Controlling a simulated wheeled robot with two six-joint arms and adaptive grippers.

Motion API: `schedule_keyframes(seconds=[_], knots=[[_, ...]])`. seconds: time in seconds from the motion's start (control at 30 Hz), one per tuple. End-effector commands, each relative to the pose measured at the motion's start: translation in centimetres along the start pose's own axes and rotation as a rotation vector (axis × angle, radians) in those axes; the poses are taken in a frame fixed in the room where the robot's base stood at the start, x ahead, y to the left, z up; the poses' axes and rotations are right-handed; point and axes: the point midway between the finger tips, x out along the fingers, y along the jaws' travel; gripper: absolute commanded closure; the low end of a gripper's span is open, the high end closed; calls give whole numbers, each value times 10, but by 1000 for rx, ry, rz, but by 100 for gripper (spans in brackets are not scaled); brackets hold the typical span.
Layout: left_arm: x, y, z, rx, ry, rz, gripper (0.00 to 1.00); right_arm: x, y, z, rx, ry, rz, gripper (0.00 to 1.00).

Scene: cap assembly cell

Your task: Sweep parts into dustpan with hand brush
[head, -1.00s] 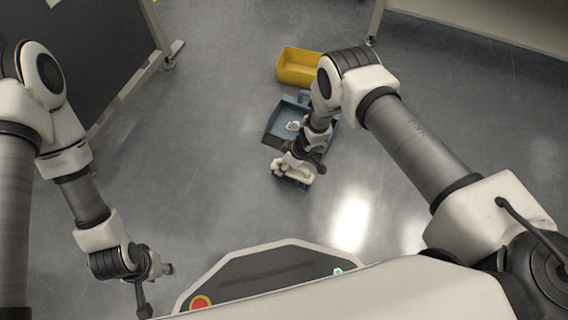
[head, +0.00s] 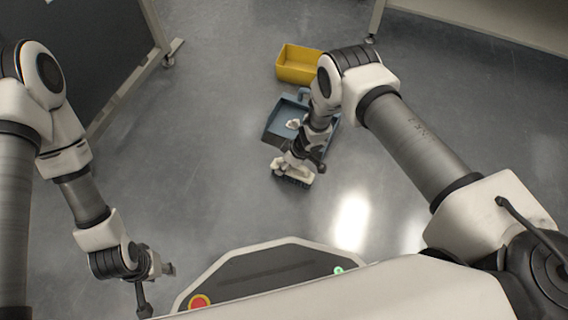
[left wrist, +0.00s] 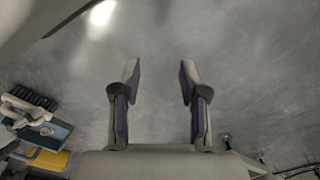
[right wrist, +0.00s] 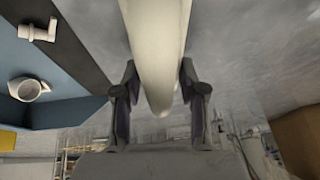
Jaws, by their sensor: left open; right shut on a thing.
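The blue dustpan (head: 274,129) lies on the floor beyond my right gripper, partly hidden by that arm. In the right wrist view, two white parts, an elbow-shaped one (right wrist: 38,31) and a ring-like one (right wrist: 28,89), lie in the dustpan (right wrist: 72,108). The hand brush (head: 281,168) has a cream body and dark bristles, which face the floor just on the near side of the dustpan. My right gripper (head: 300,158) is shut on its cream handle (right wrist: 158,45). My left gripper (head: 170,269) is open and empty, away from the dustpan; its spread fingers show in the left wrist view (left wrist: 160,80).
A yellow bin (head: 298,66) stands on the floor behind the dustpan. A dark panel on a wheeled frame (head: 95,60) is at the upper left, and a light-coloured table or panel edge (head: 480,32) is at the upper right. The grey floor left and right of the brush is clear.

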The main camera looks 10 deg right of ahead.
Motion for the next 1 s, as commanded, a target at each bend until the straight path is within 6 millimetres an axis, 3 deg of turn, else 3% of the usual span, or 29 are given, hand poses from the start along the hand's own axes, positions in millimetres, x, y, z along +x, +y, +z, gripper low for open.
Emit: schedule_keyframes(seconds=[0.37, 1.0], knots=[[5, 0, -1, -3, 2, 0, 56, 4, 1, 1, 0, 1, 0, 99], [90, -2, -14, 3, 38, -5, 56, 8, 46, -8, -1, 3, 2, 99]])
